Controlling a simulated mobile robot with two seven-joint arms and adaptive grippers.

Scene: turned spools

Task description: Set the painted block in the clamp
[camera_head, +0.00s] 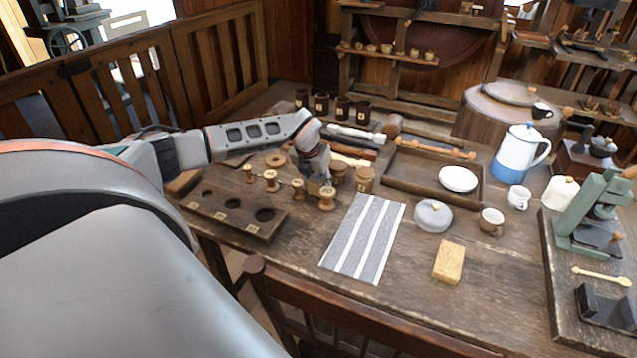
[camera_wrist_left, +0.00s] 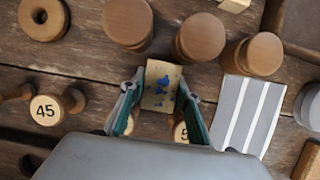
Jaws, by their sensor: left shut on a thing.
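The painted block (camera_wrist_left: 161,86) is cream with a blue painted figure. In the left wrist view it sits between the two fingers of my left gripper (camera_wrist_left: 160,105), which is shut on it. In the head view my left gripper (camera_head: 317,180) points down among the wooden spools, and the block is mostly hidden there. A dark block with upright jaws (camera_head: 606,307), which looks like the clamp, is on a board at the right front, far from my gripper. My right gripper is not in view.
Spools (camera_head: 270,180) and a holed wooden rack (camera_head: 232,213) are close to my left gripper.

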